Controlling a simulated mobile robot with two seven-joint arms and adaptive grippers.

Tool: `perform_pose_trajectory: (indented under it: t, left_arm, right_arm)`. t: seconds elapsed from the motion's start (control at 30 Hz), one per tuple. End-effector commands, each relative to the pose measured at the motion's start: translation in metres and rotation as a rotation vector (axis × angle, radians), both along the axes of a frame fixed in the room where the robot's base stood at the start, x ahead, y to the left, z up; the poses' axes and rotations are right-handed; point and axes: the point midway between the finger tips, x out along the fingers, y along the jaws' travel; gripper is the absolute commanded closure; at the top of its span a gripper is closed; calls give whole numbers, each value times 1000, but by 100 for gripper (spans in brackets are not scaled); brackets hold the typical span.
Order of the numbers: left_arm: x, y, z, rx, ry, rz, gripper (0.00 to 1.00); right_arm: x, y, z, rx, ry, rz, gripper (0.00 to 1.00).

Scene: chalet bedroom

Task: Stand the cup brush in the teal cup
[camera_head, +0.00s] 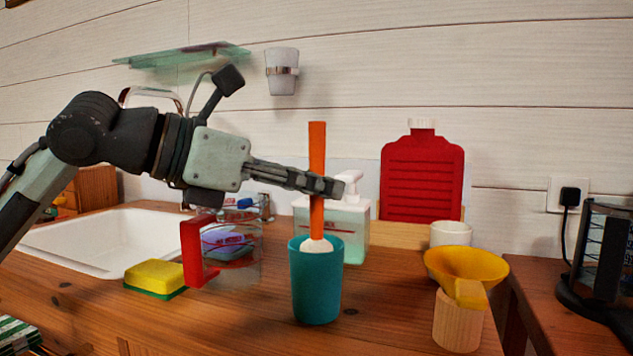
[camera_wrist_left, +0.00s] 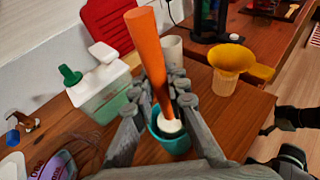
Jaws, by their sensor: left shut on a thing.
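The cup brush (camera_head: 317,150) has an orange handle and a white head. My left gripper (camera_head: 330,187) is shut on its handle and holds it upright. In the left wrist view the brush (camera_wrist_left: 150,55) stands between the grey fingers (camera_wrist_left: 163,105). The teal cup (camera_head: 316,290) stands upright on the wooden counter, directly below the gripper. The white head is at the cup's mouth, its lower part hidden by the front rim. The cup (camera_wrist_left: 172,145) also shows below the head in the left wrist view. Dark parts at that view's right edge may be my right gripper; its state is unclear.
A clear jug with a red handle (camera_head: 193,252) and a yellow sponge (camera_head: 155,278) stand left of the cup. A soap dispenser (camera_head: 355,225) is close behind it. A yellow funnel (camera_head: 466,265) on a wooden stand and a white cup (camera_head: 450,235) are right.

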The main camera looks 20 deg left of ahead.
Motion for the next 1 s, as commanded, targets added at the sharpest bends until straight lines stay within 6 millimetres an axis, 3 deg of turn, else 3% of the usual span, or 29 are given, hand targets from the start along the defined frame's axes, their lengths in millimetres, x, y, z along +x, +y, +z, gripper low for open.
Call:
perform_pose_trajectory:
  t: [0.83, 0.87, 1.0]
  left_arm:
    - [0, 0, -18, -1, -1, 0, 100]
    - [0, 0, -18, -1, -1, 0, 85]
    - [0, 0, -18, 0, 0, 0, 68]
  right_arm:
    - [0, 0, -13, 0, 0, 0, 3]
    - [0, 0, -13, 0, 0, 0, 3]
    - [0, 0, -13, 0, 0, 0, 3]
